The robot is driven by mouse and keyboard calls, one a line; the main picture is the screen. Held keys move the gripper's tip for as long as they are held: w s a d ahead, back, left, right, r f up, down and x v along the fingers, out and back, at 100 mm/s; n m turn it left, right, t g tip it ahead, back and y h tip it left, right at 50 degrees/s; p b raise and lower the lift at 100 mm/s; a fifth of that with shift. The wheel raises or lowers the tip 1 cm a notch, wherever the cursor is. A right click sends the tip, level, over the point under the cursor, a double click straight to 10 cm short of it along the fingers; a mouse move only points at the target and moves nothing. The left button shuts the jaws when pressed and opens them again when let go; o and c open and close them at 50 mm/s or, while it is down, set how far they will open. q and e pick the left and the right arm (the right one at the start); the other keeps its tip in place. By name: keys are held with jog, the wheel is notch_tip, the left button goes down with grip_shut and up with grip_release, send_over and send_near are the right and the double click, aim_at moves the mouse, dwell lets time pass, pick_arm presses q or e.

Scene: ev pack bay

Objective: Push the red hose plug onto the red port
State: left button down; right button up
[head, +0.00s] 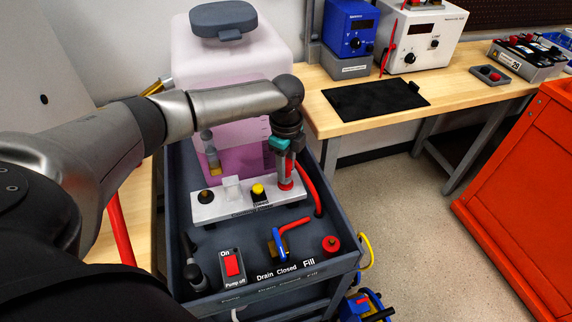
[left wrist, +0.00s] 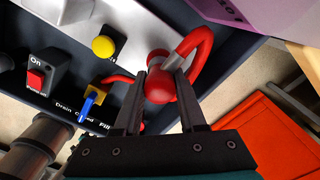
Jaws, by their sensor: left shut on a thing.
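The red hose plug (left wrist: 160,88) is between the fingers of my left gripper (left wrist: 162,78) in the left wrist view. The gripper is shut on it. In the head view my left gripper (head: 285,172) points down over the right end of the white port block (head: 232,207). The red hose (head: 309,190) bends away to the right of the plug. A red round part, seemingly the red port (left wrist: 157,56), shows just beyond the plug in the left wrist view. I cannot tell whether plug and port touch. My right gripper is out of view.
On the block are a yellow-capped port (head: 258,192) and a dark port (head: 206,196). The grey cart (head: 182,245) also carries a pump switch (head: 232,264), a blue-handled valve (head: 279,243) and a red cap (head: 331,244). A pink-filled tank (head: 235,75) stands close behind the arm.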

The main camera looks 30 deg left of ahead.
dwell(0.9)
pick_arm(q)
jog(key=shift+p, duration=0.55)
dwell(0.5)
jog(key=shift+p, duration=0.4)
jog(key=shift+f+b, duration=0.35)
jog(key=shift+f, duration=0.25)
jog(key=shift+c, duration=2)
grip_release()
notch_tip(320, 180, up, 15)
jog(key=p, duration=0.3)
jog(key=shift+r+p, duration=0.15)
jog(key=shift+p, duration=0.15)
